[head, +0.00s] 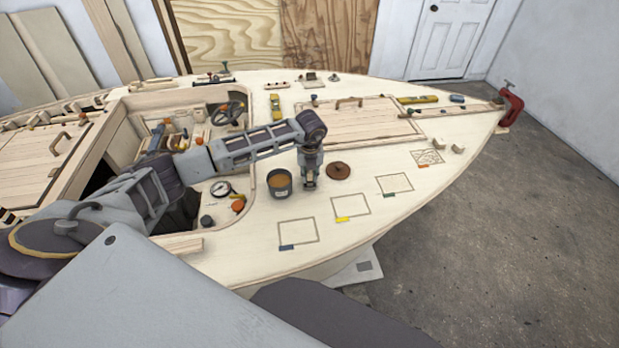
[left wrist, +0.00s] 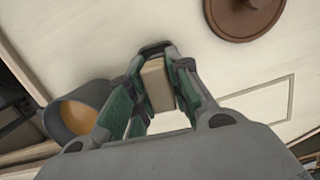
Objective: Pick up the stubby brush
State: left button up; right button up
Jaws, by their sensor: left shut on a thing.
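My left gripper (head: 310,184) is over the pale deck, between a dark pot and a round brown lid. In the left wrist view, its green-padded fingers (left wrist: 155,88) are shut on a tan, block-shaped piece (left wrist: 157,84). This piece looks like the stubby brush, but only its plain tan part shows; the rest is hidden by the fingers. In the head view it is too small and covered to make out. I cannot tell whether it touches the deck. My right gripper is not in view.
The dark pot (head: 280,184) with orange-brown contents stands just left of the gripper. The brown lid (head: 338,171) lies to its right. Outlined rectangles (head: 352,206) mark clear deck in front. A cockpit opening with a gauge (head: 220,189) is left. A red clamp (head: 511,106) grips the bow.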

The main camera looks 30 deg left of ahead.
pick_arm(q)
grip_shut()
jog(key=shift+r, duration=0.15)
jog(key=shift+w+r, duration=0.1)
jog(key=shift+r, duration=0.5)
notch_tip(320, 180, up, 8)
jog(key=shift+f+b, duration=0.2)
jog(key=shift+b, duration=0.3)
jog(key=shift+r, duration=0.45)
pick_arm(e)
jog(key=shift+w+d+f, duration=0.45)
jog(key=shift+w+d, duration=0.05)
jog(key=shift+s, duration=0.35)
